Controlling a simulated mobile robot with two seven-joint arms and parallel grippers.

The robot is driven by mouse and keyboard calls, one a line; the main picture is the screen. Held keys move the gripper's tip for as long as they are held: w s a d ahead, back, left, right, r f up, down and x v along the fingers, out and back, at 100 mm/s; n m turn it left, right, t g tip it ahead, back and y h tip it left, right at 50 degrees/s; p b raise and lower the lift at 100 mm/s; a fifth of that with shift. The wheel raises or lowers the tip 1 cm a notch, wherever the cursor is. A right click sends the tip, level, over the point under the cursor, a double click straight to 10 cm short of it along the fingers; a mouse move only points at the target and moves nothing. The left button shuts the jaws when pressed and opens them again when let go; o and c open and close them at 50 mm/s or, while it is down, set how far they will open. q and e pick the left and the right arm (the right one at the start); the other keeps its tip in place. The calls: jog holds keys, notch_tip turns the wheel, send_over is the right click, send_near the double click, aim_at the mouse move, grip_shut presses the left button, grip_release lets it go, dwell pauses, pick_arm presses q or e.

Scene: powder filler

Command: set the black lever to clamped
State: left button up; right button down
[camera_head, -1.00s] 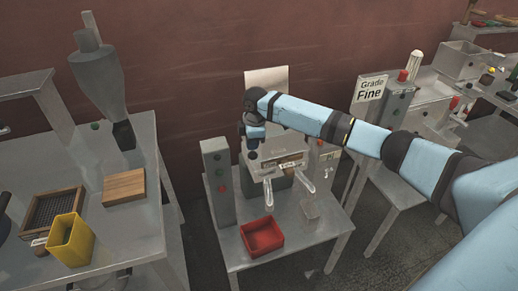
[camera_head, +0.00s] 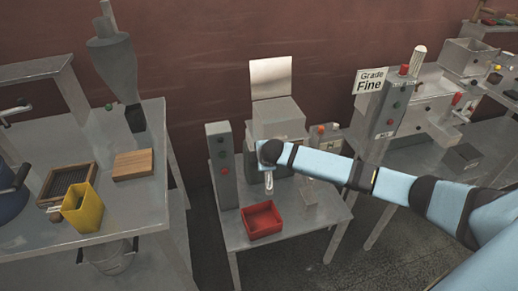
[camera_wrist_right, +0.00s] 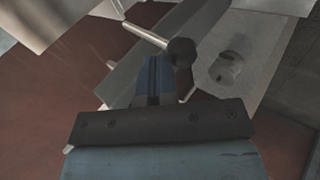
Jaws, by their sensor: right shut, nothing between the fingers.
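In the right wrist view a pale rod with a round black knob (camera_wrist_right: 182,52) shows just beyond my right fingertips; it looks like the black lever. My right gripper (camera_wrist_right: 154,66) is shut and empty, with its tips close beside the knob; I cannot tell whether they touch. In the head view the filler machine (camera_head: 277,112) stands on a small metal table (camera_head: 295,237). My right wrist covers the machine's front there, so the lever and my right fingers are hidden. Whether the lever is at clamped cannot be read. My left gripper is not in view.
A red tray (camera_head: 263,221) sits below the machine's metal spout (camera_head: 269,183). A grey post with buttons (camera_head: 222,165) stands left of the machine. A yellow bin (camera_head: 82,208) and a wooden block (camera_head: 133,165) are on the left table. A "Grade Fine" sign (camera_head: 370,81) is at right.

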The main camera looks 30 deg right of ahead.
jog(key=shift+s+a+f, duration=0.1)
jog(key=shift+s+f, duration=0.2)
jog(key=shift+f, duration=0.3)
jog(key=shift+s+a+f, duration=0.1)
jog(key=shift+s+f, duration=0.15)
jog(key=shift+f, duration=0.3)
jog(key=shift+s+f, duration=0.1)
jog(key=shift+f, duration=0.05)
jog(key=shift+p, duration=0.3)
jog(key=w+d+r+p+v, duration=0.1)
jog(key=p+v, duration=0.1)
jog(key=v, duration=1)
jog(key=shift+r+p, duration=0.25)
jog(key=shift+p, duration=0.05)
jog(key=shift+s+a, duration=0.1)
